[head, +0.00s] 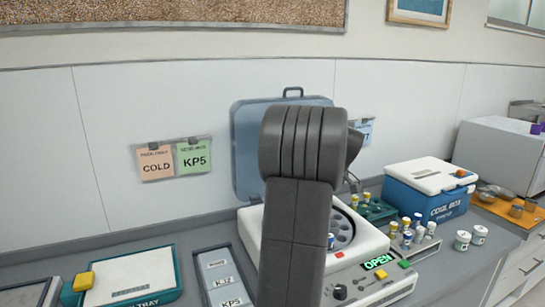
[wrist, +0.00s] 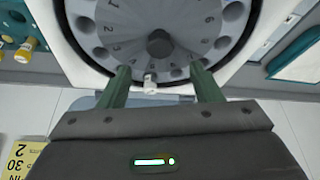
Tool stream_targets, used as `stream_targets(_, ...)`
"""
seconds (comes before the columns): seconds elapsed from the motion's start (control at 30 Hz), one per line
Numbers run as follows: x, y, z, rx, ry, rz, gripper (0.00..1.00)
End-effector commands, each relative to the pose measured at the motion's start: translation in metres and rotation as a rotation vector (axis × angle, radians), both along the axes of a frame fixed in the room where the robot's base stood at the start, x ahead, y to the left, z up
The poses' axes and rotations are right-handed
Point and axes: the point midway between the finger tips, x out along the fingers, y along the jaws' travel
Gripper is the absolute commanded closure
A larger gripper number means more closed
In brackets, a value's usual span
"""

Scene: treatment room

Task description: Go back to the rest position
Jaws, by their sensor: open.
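My gripper (wrist: 160,72) is open in the wrist view, its two green fingers apart over the near edge of a numbered grey rotor (wrist: 195,30). A small white-topped vial (wrist: 150,84) shows between the fingers, in or at the rotor's rim; I see no finger touching it. In the head view my arm covers the middle and hides the gripper. Behind it stands the white centrifuge (head: 372,250) with its blue-grey lid (head: 247,150) raised and a green OPEN display (head: 377,262). A vial (head: 331,241) shows in its bowl.
A blue cool box (head: 425,205), a rack of yellow-capped vials (head: 412,240) and two white jars (head: 470,238) stand right of the centrifuge. A teal-edged tray (head: 128,275) and a labelled grey rack (head: 222,275) lie left.

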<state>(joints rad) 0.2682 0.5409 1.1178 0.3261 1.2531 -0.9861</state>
Motion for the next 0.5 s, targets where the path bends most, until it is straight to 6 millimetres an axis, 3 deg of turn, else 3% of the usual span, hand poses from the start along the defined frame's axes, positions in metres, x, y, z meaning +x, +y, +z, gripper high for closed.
stream_targets(0.2,0.013,0.01,-0.039,0.001,0.004,0.0,0.41)
stream_targets(0.5,0.023,0.017,-0.07,0.0,0.002,-0.001,0.41)
